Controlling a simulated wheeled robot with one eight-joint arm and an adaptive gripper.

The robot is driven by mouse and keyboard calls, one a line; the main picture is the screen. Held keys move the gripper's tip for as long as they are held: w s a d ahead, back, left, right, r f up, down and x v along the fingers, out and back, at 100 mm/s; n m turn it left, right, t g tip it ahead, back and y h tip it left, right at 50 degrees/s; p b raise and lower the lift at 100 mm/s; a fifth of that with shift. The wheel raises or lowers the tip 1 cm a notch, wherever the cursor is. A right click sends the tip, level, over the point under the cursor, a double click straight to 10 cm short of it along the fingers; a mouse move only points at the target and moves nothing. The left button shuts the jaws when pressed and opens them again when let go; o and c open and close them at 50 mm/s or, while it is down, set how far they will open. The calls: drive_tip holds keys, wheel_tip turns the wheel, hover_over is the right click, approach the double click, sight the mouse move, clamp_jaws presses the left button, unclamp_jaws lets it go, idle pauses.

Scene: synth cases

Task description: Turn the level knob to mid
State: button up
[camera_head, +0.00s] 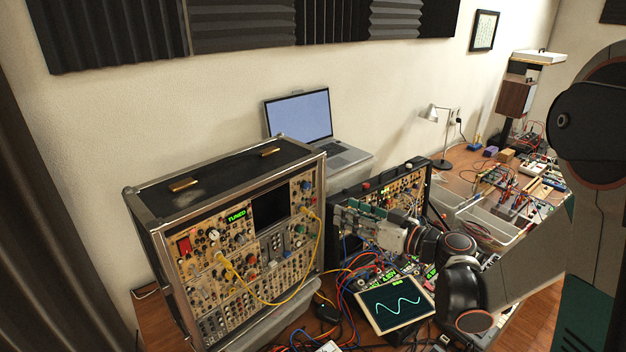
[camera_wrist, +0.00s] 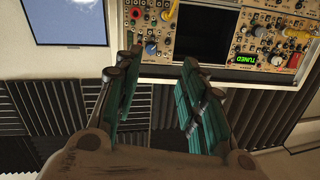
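The large synth case (camera_head: 262,225) stands at the left, its panel full of knobs and jacks. I cannot read which knob is the level knob. A large white knob (camera_head: 213,235) sits by the green TUNED display (camera_head: 236,216). In the wrist view the panel shows upside down, with a red knob (camera_wrist: 135,13), a blue knob (camera_wrist: 151,48) and the black screen (camera_wrist: 201,32). My gripper (camera_head: 338,214) is right of this case, in front of a smaller case. Its teal fingers are apart and empty in the wrist view (camera_wrist: 162,57), touching no knob.
A yellow cable (camera_head: 319,250) loops across the case front. The smaller synth case (camera_head: 410,182), an oscilloscope (camera_head: 396,303) and tangled cables lie around and below my gripper. A laptop (camera_head: 300,117) stands behind. Foam panels (camera_wrist: 60,110) cover the wall.

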sight(309, 187)
drive_tip(key=shift+t, duration=0.4)
drive_tip(key=x, duration=0.4)
drive_tip(key=p+x, duration=0.1)
drive_tip(key=x, duration=0.4)
drive_tip(key=d+x, duration=0.1)
drive_tip(key=x, duration=0.3)
drive_tip(key=shift+w+a+r, duration=0.3)
drive_tip(key=shift+w, duration=0.35)
clamp_jaws()
